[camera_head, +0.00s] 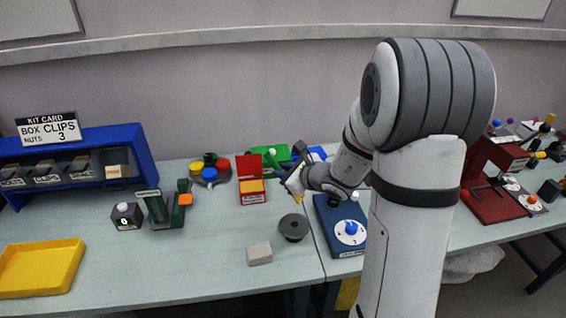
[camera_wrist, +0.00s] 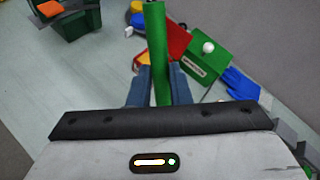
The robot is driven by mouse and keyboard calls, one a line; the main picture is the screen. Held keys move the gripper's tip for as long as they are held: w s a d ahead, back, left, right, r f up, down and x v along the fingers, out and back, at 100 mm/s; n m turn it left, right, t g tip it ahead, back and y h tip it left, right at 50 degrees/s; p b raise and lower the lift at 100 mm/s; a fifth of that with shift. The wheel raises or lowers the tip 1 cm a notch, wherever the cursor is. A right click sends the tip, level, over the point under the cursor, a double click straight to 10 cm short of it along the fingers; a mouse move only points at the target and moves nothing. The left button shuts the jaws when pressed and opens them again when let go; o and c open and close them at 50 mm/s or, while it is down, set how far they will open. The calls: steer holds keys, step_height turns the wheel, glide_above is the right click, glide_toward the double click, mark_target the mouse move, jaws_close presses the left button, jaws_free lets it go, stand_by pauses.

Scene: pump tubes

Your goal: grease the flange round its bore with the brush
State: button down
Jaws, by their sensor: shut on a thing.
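The flange (camera_head: 293,227) is a dark grey round disc with a raised middle, lying on the pale green table near the front edge. My gripper (camera_wrist: 160,88) has its two blue fingers shut on a green rod, which looks like the handle of the brush (camera_wrist: 158,45). In the head view my gripper (camera_head: 297,172) is behind and above the flange, apart from it. A small yellowish tip shows below the gripper, likely the bristles. The flange is out of the wrist view, and I cannot make out any grease on it.
A grey block (camera_head: 259,253) lies left of the flange. A blue base with a white dial (camera_head: 350,232) stands to the right. A red open box (camera_head: 251,190) and a green box with a white knob (camera_wrist: 213,58) stand behind. A yellow tray (camera_head: 40,268) is far left.

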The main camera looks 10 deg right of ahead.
steer(key=s+a+r+n+g+y+p, duration=0.1)
steer(key=s+a+r+n+g+y, duration=0.1)
steer(key=s+r+n+y, duration=0.25)
steer(key=shift+n+y, duration=0.45)
steer(key=shift+n, duration=0.5)
step_height(320, 180, down, 4)
steer(key=shift+s+f+b, duration=0.15)
steer(key=shift+b, duration=1.05)
